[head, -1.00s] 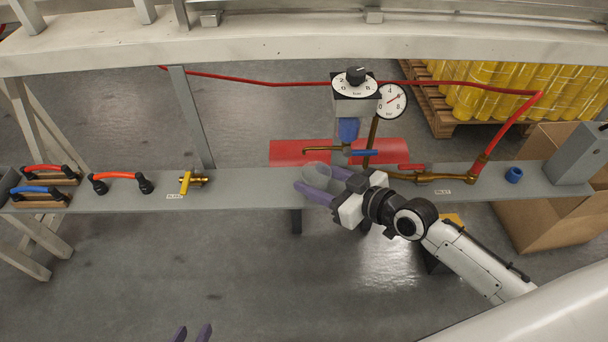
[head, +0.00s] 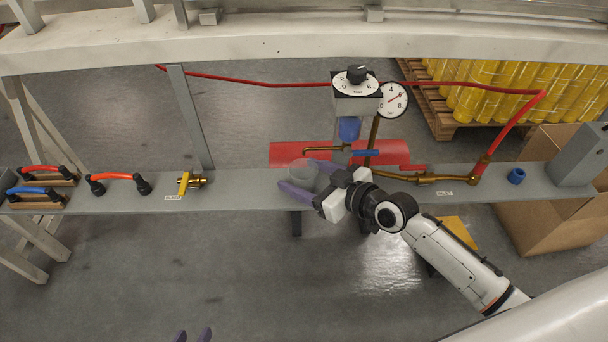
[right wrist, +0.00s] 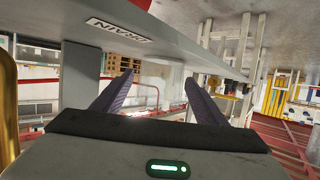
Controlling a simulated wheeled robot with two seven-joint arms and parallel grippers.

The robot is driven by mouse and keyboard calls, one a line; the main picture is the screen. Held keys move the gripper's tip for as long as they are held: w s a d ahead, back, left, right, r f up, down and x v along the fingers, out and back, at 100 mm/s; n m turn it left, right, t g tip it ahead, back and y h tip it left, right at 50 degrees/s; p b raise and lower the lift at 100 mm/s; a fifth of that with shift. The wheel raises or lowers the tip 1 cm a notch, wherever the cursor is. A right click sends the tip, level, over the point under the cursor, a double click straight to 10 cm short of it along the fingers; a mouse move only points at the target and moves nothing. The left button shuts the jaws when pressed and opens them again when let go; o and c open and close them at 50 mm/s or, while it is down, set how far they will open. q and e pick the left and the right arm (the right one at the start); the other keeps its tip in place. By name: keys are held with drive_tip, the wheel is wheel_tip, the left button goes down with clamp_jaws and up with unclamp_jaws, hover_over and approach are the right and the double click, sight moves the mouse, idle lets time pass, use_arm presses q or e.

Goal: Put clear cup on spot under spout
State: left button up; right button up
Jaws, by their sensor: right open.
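The clear cup (head: 302,173) is a faint see-through cylinder at the shelf's back edge, seeming upright, just below the brass spout (head: 308,150) in the head view. My right gripper (head: 295,173) is open, its purple fingers on either side of the cup. Contact between fingers and cup cannot be told. No marked spot shows clearly.
A dial box (head: 356,95), gauge (head: 392,99) and blue lever (head: 364,153) stand by the spout. A blue ring (head: 516,176) lies at right.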

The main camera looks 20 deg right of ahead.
drive_tip(key=p+v, duration=0.3)
drive_tip(key=v, duration=0.9)
drive_tip(key=s+a+f+m+g+h, duration=0.1)
drive_tip(key=s+a+f+m, duration=0.1)
drive_tip(key=s+f, duration=0.3)
drive_tip(key=s+a+f+m+g+h, duration=0.1)
drive_tip(key=s+a+f, duration=0.3)
drive_tip(key=s, duration=0.6)
wheel_tip(320, 180, down, 2)
drive_tip(key=shift+s+a+f+m+g+h, duration=0.2)
drive_tip(key=shift+s+a+m+g+h, duration=0.15)
drive_tip(key=shift+g+h, duration=0.35)
drive_tip(key=shift+a, duration=0.1)
